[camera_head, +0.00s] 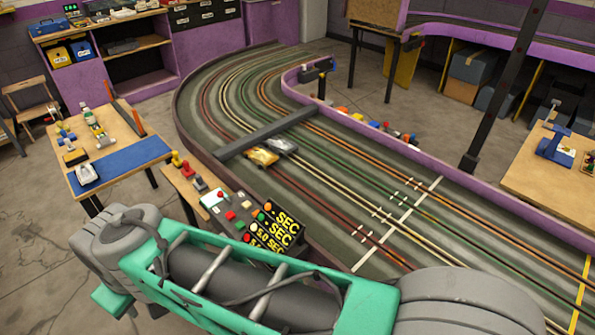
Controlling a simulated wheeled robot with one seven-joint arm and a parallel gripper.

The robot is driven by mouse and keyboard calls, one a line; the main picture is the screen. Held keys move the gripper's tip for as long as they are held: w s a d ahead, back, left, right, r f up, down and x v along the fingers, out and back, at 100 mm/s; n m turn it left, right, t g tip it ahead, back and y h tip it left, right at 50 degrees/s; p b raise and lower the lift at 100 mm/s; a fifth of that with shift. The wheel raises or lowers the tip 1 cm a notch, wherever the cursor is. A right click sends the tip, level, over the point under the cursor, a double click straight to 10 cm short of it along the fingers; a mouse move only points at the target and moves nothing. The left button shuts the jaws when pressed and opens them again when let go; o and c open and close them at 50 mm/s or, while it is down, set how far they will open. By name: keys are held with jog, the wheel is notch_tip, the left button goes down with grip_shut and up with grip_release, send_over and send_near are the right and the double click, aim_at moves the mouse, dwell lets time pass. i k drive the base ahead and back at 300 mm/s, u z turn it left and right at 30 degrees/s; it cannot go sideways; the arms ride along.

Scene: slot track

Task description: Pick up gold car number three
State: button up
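A gold car (261,156) sits on the slot track (330,170), just on the near side of a grey bar that crosses the lanes. Its number is too small to read. A silver-grey car (283,146) stands close beside it on the right. My arm's green and grey links fill the bottom of the view, in front of the near edge of the track. My gripper is out of view.
The grey crossbar (268,132) lies behind the cars. A control panel (235,212) with buttons and yellow-lettered signs (275,230) stands at the track's near edge. A wooden table (115,150) is at left. A dark post (505,85) rises at right.

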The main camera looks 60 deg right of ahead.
aim_at(262, 158)
jog(key=k, duration=0.55)
jog(key=z, duration=0.7)
jog(key=i, duration=1)
